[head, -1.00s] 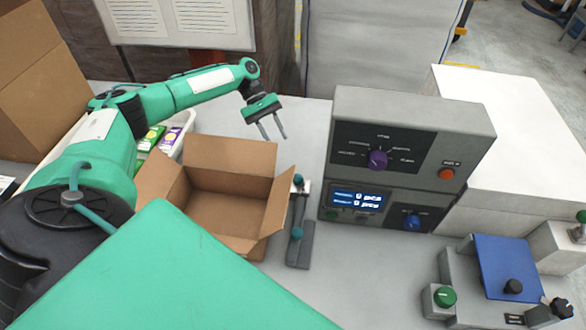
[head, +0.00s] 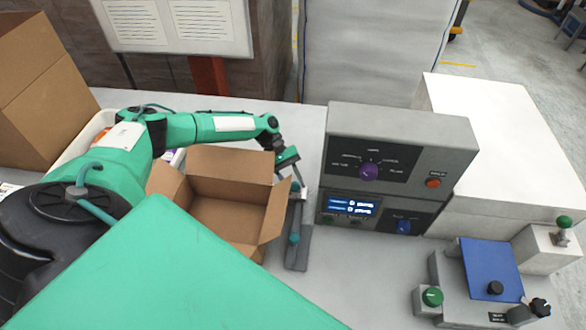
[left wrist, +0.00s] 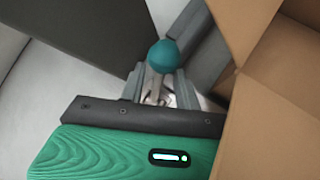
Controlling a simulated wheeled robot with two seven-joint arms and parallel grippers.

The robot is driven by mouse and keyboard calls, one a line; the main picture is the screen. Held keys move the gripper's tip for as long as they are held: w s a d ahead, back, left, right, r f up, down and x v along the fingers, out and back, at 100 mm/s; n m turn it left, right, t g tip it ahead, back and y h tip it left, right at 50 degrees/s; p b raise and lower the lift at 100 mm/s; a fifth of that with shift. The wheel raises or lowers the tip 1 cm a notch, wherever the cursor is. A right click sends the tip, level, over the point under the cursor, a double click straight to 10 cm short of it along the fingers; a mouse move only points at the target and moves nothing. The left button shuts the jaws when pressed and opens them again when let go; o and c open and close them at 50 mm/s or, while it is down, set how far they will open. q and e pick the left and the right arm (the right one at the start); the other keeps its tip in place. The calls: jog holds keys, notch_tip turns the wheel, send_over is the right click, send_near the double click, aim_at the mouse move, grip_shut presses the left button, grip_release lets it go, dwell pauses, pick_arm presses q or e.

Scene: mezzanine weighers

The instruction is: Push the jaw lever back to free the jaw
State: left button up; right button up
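A narrow grey jaw fixture (head: 301,255) stands on the table between the cardboard box and the grey machine. My left gripper (head: 298,181) points down at the fixture's far end, close to the far knob. In the left wrist view, a teal knob (left wrist: 163,55) shows at and beyond the fingertips, in line with the gap between the two parted fingers (left wrist: 158,82). Contact is unclear. My right gripper is out of view.
The open cardboard box (head: 228,220) stands close left of the fixture, its right flap beside it. The grey machine (head: 400,135) with dials and a display is close on the right. A blue-topped device (head: 488,265) sits at front right. The table in front of the machine is clear.

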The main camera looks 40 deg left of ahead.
pick_arm(q)
jog(key=shift+c, duration=0.2)
grip_shut()
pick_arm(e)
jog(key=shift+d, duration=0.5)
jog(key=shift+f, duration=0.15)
pick_arm(q)
jog(key=shift+w+f+b, duration=0.15)
jog(key=shift+b, duration=0.3)
jog(key=b, duration=0.1)
jog(key=g+h+b, duration=0.1)
jog(key=b, duration=0.1)
jog(key=shift+w+a+n, duration=0.15)
jog(key=shift+w+n, duration=0.15)
jog(key=shift+w, duration=0.05)
jog(key=shift+w+a+r+g+b, duration=0.1)
jog(key=shift+w+r+g+b, duration=0.15)
jog(key=shift+g+b, duration=0.2)
jog(key=shift+r, duration=0.15)
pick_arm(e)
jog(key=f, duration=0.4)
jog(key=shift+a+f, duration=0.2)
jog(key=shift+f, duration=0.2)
